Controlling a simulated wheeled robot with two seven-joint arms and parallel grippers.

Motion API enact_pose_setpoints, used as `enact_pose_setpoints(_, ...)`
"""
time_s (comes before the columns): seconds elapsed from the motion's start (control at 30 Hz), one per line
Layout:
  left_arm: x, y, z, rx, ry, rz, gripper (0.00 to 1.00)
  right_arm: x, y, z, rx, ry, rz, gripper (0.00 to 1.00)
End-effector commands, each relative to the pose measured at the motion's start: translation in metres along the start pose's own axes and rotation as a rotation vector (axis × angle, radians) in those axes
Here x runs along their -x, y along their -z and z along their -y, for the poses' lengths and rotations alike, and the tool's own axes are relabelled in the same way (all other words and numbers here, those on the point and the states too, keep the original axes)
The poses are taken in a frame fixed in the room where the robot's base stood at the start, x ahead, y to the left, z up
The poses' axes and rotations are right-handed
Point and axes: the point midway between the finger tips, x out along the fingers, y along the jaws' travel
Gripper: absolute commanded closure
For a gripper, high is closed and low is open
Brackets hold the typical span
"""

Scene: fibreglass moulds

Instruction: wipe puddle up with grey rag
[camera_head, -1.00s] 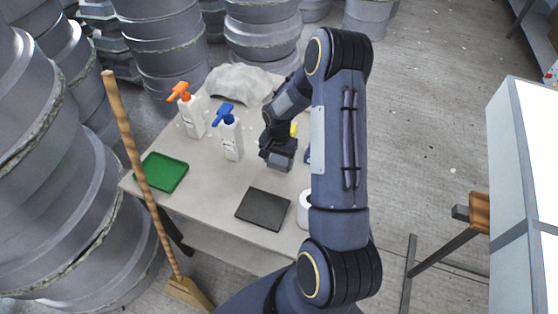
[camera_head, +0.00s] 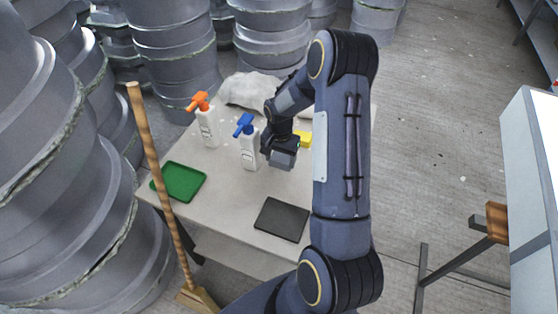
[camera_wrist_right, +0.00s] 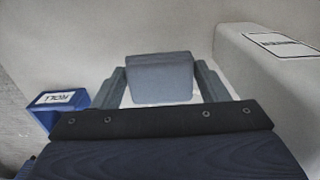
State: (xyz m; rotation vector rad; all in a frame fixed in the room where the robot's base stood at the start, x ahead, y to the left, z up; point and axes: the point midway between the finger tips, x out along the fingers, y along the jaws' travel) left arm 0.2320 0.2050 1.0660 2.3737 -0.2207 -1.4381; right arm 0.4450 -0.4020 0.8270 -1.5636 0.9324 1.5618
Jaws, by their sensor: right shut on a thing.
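My right gripper (camera_head: 281,151) is shut on the grey rag (camera_head: 284,161), a folded grey-blue block. It is low over the table, just right of the blue-topped spray bottle (camera_head: 249,149). In the right wrist view the rag (camera_wrist_right: 160,78) sits between the two fingers. I cannot tell whether the rag touches the tabletop. I cannot make out a puddle; the arm and gripper hide part of the table. My left gripper is not in view.
On the table (camera_head: 228,190) are an orange-topped bottle (camera_head: 207,126), green tray (camera_head: 180,181), dark mat (camera_head: 281,219), pale cloth-like heap (camera_head: 250,91) and yellow thing (camera_head: 304,138). A blue box (camera_wrist_right: 62,106) shows in the wrist view. A broom (camera_head: 160,180) leans in front.

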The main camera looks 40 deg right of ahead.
Motion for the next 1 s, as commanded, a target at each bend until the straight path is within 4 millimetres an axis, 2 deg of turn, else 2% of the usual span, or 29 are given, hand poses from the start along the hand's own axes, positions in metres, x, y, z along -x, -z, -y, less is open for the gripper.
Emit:
enact_pose_setpoints(0.03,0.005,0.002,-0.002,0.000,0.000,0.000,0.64,0.008,0.001,0.000,0.001,0.001,-0.002,0.54)
enact_pose_setpoints(0.43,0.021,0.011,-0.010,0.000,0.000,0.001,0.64,0.043,0.004,-0.002,0.004,0.001,-0.001,0.54)
enact_pose_setpoints(0.87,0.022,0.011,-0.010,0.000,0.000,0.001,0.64,0.047,0.004,-0.003,0.006,0.001,-0.001,0.54)
enact_pose_setpoints(1.0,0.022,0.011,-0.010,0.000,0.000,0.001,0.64,0.048,-0.004,0.005,0.055,0.002,0.002,0.54)
